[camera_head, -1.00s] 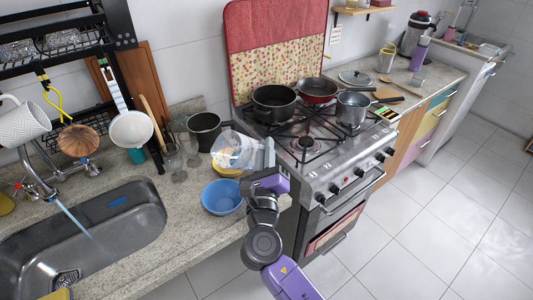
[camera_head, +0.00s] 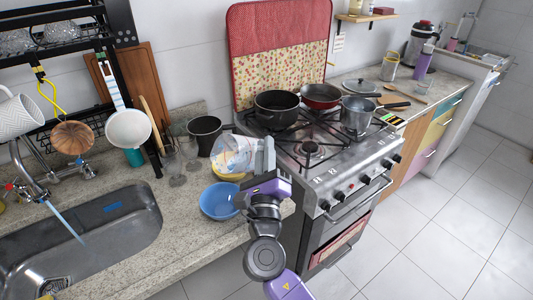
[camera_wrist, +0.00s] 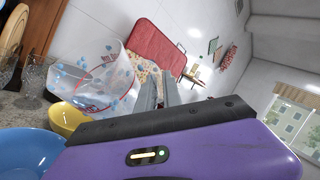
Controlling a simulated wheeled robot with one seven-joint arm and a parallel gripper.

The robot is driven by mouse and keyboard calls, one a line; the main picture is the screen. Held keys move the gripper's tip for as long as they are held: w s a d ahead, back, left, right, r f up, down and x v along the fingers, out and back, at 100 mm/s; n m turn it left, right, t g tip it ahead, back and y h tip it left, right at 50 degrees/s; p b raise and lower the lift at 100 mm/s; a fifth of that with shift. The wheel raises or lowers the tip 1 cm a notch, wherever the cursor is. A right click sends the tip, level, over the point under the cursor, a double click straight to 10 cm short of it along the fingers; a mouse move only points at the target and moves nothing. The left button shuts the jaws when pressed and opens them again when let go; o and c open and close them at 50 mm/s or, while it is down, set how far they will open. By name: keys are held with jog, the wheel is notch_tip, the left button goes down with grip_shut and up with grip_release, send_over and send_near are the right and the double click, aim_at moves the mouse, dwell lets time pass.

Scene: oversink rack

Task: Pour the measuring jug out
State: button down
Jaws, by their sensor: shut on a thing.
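The clear measuring jug (camera_head: 230,155) has red and blue marks and is held above the counter, near the stove's left side. It also shows in the wrist view (camera_wrist: 112,72), tilted in that picture. My gripper (camera_head: 264,157) is shut on its right side; the grey fingers also show in the wrist view (camera_wrist: 158,90). The exact grip point and the jug's contents are unclear. A yellow bowl (camera_head: 230,177) shows just below the jug, partly hidden. A blue bowl (camera_head: 217,201) sits in front, near the counter edge. Both bowls also show in the wrist view.
Clear glasses (camera_head: 175,167) and a dark pot (camera_head: 205,134) stand left of the jug. The stove (camera_head: 318,170) with several pans is to the right. The sink (camera_head: 85,240) has its tap running. A dish rack (camera_head: 65,55) stands above. Bare counter lies before the blue bowl.

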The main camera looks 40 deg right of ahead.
aim_at(251, 160)
jog(key=shift+a+f+n+t+b, duration=0.15)
jog(key=shift+a+n+t+b, duration=0.15)
jog(key=shift+n+t+b, duration=0.55)
jog(key=shift+s+a+f+b, duration=0.1)
jog(key=shift+a+b, duration=0.15)
jog(key=shift+b, duration=0.7)
jog(key=shift+a+n+t+b, duration=0.3)
jog(key=shift+n+t+b, duration=0.25)
jog(key=shift+n+b, duration=0.35)
jog(key=shift+a+f+n+t+y+b, duration=0.25)
jog(key=shift+a+n+t+y+b, duration=0.3)
jog(key=shift+b, duration=0.55)
jog(key=shift+s+a+f+n+t+b, duration=0.15)
jog(key=shift+n+t+b, duration=0.2)
jog(key=shift+n+b, duration=0.25)
jog(key=shift+a+f+n+t+y+b, duration=0.2)
jog(key=shift+a+n+t+y+b, duration=0.2)
jog(key=shift+n+y+b, duration=0.55)
jog(key=shift+a+b, duration=0.2)
jog(key=shift+b, duration=0.5)
jog(key=shift+r+m+h+p, duration=0.3)
jog(key=shift+r+p, duration=0.15)
jog(key=shift+p, duration=0.95)
